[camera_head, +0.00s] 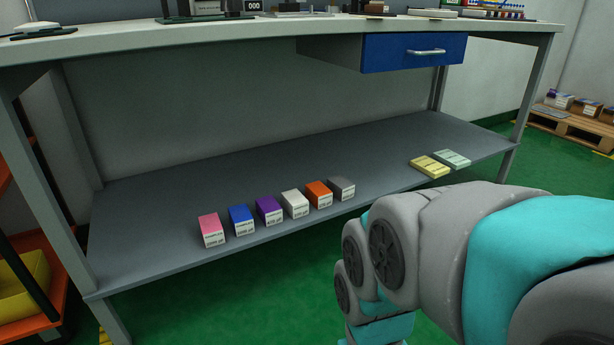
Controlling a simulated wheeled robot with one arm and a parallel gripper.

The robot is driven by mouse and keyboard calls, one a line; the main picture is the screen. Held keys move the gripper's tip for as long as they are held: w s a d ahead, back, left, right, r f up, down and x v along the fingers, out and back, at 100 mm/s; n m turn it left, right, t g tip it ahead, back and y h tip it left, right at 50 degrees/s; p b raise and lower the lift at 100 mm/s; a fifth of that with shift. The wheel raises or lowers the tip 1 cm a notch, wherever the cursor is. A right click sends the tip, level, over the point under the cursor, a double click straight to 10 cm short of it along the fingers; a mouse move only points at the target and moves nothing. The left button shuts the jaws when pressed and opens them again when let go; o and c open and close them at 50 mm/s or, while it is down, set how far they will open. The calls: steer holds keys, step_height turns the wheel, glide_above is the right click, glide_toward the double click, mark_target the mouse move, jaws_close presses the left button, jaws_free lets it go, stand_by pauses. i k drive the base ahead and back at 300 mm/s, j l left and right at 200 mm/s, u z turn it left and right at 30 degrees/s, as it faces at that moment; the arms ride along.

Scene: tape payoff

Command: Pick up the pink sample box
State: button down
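The pink sample box (210,229) stands on the lower shelf (150,263) of a workbench, near the shelf's front edge. It is the leftmost of a row of similar small boxes and has a white label on its front. The blue box (241,219) stands just to its right, with a small gap. My grey and teal arm fills the lower right of the view. My gripper is not visible, so its state does not show. Nothing covers the pink box.
Purple (268,209), white (295,203), orange (319,193) and grey (342,188) boxes continue the row. Yellow (429,167) and pale green (453,159) packs lie farther right. The benchtop (150,45) overhangs the shelf. The shelf left of the pink box is bare.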

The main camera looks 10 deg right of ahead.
mark_target(212, 229)
steer(key=j+u, duration=0.25)
steer(key=i+j+u, duration=0.25)
steer(key=j, duration=0.15)
steer(key=j+u, duration=0.2)
steer(key=j, duration=0.15)
steer(key=i+j+u, duration=0.25)
steer(key=k+j, duration=0.05)
steer(key=k, duration=0.05)
